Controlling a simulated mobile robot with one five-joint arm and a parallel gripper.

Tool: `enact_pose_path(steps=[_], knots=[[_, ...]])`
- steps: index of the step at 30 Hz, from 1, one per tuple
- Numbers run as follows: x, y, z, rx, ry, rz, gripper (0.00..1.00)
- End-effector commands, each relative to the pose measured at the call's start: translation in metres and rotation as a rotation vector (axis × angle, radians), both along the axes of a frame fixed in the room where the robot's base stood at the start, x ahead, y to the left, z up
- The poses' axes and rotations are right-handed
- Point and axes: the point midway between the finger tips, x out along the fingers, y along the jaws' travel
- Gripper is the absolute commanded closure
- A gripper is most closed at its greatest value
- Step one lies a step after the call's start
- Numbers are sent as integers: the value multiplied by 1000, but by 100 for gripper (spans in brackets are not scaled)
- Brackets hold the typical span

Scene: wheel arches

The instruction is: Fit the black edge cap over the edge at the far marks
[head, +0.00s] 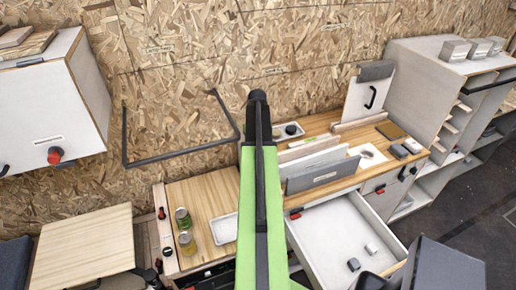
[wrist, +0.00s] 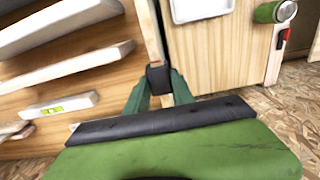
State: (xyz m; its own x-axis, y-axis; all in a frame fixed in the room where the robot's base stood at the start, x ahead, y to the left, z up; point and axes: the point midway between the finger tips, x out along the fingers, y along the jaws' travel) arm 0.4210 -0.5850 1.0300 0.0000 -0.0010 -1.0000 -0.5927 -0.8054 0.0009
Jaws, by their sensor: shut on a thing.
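The black edge cap (wrist: 157,77) is a small dark block in the wrist view. My gripper (wrist: 160,92) is shut on it, with a dark green finger on each side. A pale upright board edge (wrist: 148,28) runs from the top of the wrist view down to just behind the cap. I cannot tell whether the cap touches this edge or stands apart from it. In the head view my green arm reaches over the bench and hides the gripper and the cap.
Upright boards (head: 318,172) stand right of my arm on the wooden bench (head: 205,200). A drawer (head: 330,235) is open at the front. A black rail (head: 180,153) juts from the wall.

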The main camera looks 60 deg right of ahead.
Motion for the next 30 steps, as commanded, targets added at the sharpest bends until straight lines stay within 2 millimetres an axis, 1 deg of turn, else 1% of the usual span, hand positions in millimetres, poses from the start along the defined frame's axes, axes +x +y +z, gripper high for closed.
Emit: enact_pose_path(steps=[7,14,15,20,30], knots=[[0,0,-9,0,0,0,100],[0,0,-8,0,0,0,100],[0,0,-8,0,0,0,67],[0,0,-8,0,0,0,46],[0,0,-6,0,0,0,45]])
